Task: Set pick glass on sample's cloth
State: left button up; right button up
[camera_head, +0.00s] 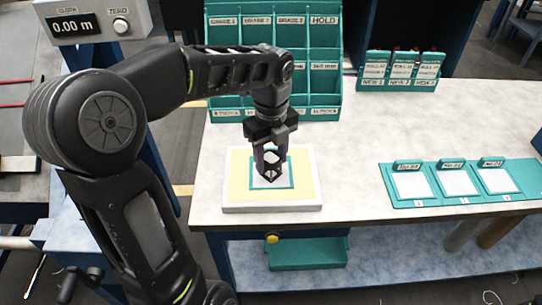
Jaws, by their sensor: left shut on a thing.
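My left gripper (270,160) comes down from above over a pale yellow board with a white border (238,187). It is shut on a small dark-framed piece, seemingly the pick glass (271,172); the fingers hide much of it. Under it lies a white cloth square (284,183) inside a teal outline. The pick glass is over this square; I cannot tell whether it touches the cloth. My right gripper does not show.
A teal rack labelled with grades and HOLD (325,60) stands behind the board. A teal tray with several white cards (455,200) lies at the right. Small teal labelled holders (400,85) stand at the back. The table between is clear.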

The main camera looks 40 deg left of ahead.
aim_at(271, 156)
pick_arm(q)
jog(key=shift+f, duration=0.2)
jog(key=o, duration=1.4)
jog(key=shift+r, duration=0.2)
notch_tip(271, 156, up, 6)
jog(key=shift+f, duration=0.1)
notch_tip(271, 156, up, 6)
jog(key=p, duration=0.3)
jog(key=shift+p, duration=0.35)
